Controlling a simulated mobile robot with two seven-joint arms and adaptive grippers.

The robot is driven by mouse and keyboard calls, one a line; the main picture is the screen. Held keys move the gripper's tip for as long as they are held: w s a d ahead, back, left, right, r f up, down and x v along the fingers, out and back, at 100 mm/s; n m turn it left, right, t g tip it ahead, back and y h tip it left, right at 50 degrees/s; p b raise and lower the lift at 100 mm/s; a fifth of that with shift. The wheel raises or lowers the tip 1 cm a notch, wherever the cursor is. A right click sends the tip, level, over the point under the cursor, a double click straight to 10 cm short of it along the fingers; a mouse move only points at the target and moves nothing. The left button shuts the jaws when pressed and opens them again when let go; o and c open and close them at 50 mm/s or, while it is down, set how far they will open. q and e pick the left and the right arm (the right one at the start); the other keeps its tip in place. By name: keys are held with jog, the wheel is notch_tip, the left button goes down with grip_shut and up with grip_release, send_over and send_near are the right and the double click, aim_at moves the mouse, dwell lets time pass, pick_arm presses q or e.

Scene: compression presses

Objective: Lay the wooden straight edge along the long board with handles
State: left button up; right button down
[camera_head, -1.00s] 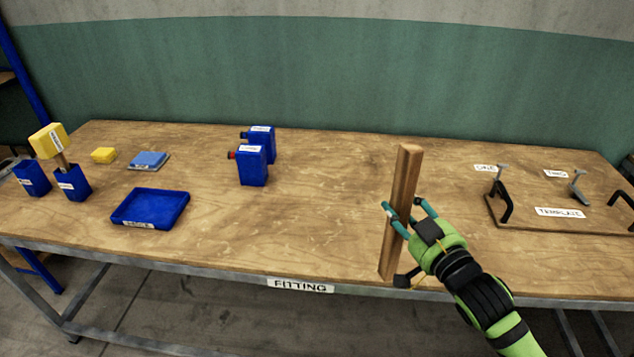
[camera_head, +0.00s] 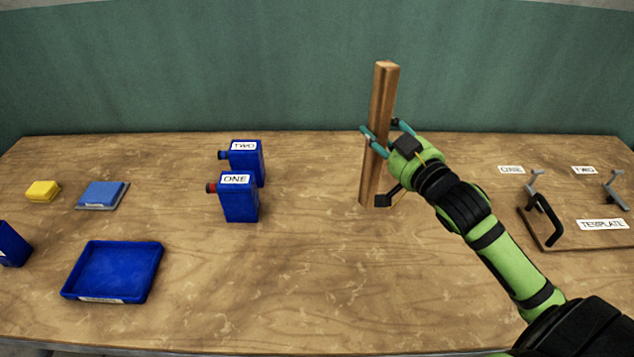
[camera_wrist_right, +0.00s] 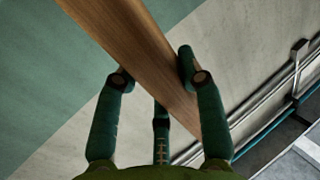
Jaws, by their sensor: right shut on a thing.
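The wooden straight edge (camera_head: 382,95) is a long brown bar, held nearly upright in the head view. My right gripper (camera_head: 382,137) is shut on it around its middle. The right wrist view shows the bar (camera_wrist_right: 135,45) running between my fingers (camera_wrist_right: 155,88). Whether its lower end touches the table is hard to tell. The long board with handles (camera_head: 575,236), labelled TEMPLATE, lies flat at the right of the table, partly cut off by the picture edge. One black handle (camera_head: 545,220) shows on it. My left gripper is not in view.
Two grey clamp-like pieces (camera_head: 535,184) (camera_head: 614,188) stand by the board near labels ONE and TWO. Blue bottles ONE (camera_head: 239,203) and TWO (camera_head: 247,162) stand left of the bar. A blue tray (camera_head: 113,271), blue block (camera_head: 102,194) and yellow block (camera_head: 43,190) lie left. The front middle is clear.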

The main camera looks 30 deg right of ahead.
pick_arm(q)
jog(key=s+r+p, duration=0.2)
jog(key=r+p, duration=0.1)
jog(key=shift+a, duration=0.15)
pick_arm(e)
jog(key=w+a+f, duration=0.7)
jog(key=w+f, duration=0.1)
jog(key=f, duration=0.2)
jog(key=shift+f, duration=0.15)
jog(key=shift+f, duration=0.15)
jog(key=c, duration=0.8)
grip_release()
jog(key=shift+o, duration=0.2)
